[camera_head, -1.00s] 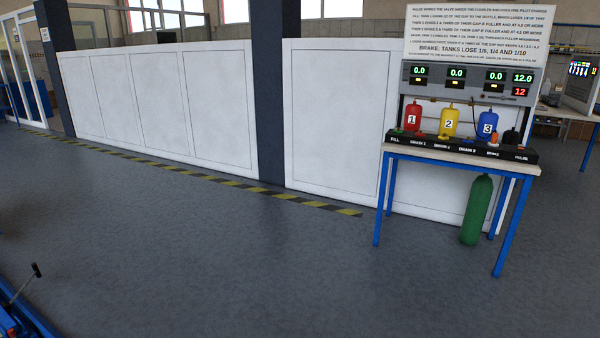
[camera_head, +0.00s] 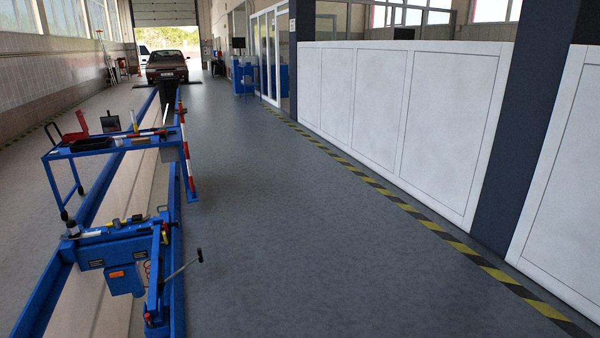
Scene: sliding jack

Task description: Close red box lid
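A small red piece (camera_head: 76,127) that looks like a raised box lid stands tilted up at the left end of a blue cart (camera_head: 110,152). It is far off and small. A dark tray-like shape (camera_head: 92,144) lies just in front of it, and I cannot tell whether this is the open box. Neither of my grippers is in view.
The cart stands over a long pit with blue rails (camera_head: 172,215). A blue sliding jack (camera_head: 115,245) with a lever spans the pit nearer to me. Grey floor (camera_head: 300,230) is clear up to the white panels (camera_head: 435,120). A car (camera_head: 166,67) stands at the far end.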

